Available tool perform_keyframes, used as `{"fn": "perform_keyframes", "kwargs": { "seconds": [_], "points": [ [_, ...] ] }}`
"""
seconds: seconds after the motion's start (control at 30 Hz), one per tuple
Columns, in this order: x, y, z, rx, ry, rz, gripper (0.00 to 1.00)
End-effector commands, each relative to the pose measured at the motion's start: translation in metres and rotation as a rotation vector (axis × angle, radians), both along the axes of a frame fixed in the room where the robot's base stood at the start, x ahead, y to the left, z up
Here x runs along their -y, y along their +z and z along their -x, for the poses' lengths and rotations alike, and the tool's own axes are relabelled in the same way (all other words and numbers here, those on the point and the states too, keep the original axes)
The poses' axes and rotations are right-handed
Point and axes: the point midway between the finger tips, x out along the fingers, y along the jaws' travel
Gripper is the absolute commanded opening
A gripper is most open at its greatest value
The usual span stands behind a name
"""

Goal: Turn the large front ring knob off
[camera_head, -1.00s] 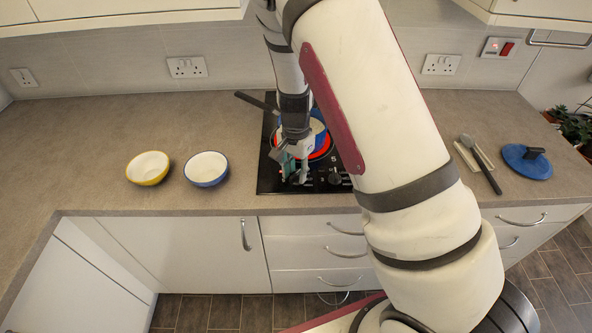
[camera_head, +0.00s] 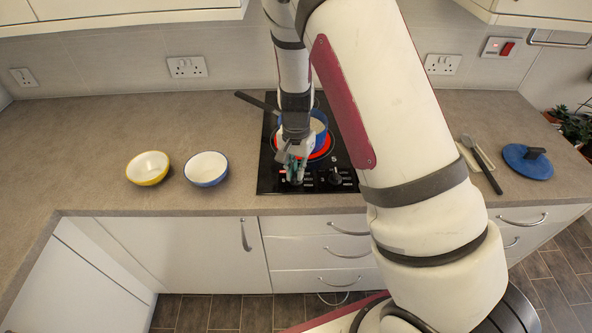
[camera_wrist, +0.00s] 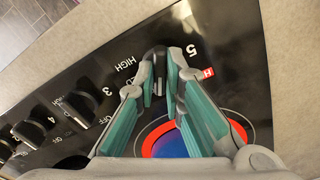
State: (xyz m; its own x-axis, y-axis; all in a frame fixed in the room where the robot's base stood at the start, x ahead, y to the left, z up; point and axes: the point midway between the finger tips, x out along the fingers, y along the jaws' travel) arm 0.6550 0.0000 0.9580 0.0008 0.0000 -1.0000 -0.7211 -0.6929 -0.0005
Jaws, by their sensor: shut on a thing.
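The black hob (camera_head: 268,160) has a row of black knobs along its front edge. My gripper (camera_head: 295,179) is low over the left end of this row. In the wrist view its teal-padded fingers (camera_wrist: 160,72) are shut on a dark knob (camera_wrist: 159,56), the end one of the row, near the printed 5 and HIGH. The fingers hide most of this knob, so I cannot read its setting. A blue pot (camera_head: 319,120) stands on a ring that glows red (camera_head: 325,150). The pot and glowing ring show partly behind the fingers in the wrist view.
Other knobs (camera_wrist: 85,105) stand beside the held one, close to my fingers. The pot's dark handle (camera_head: 255,101) points back left. A yellow bowl (camera_head: 148,168) and a blue bowl (camera_head: 206,168) stand on the left worktop. A blue lid (camera_head: 527,161) and a spoon (camera_head: 481,164) lie right.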

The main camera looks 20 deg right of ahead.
Motion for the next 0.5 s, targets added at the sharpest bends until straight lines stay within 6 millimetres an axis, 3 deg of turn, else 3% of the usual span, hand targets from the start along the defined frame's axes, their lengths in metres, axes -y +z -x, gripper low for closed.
{"fn": "perform_keyframes", "kwargs": {
  "seconds": [0.5],
  "points": [
    [0.0, -0.0006, -0.0001, 0.0, 0.381, -0.001, 0.0]
  ]
}}
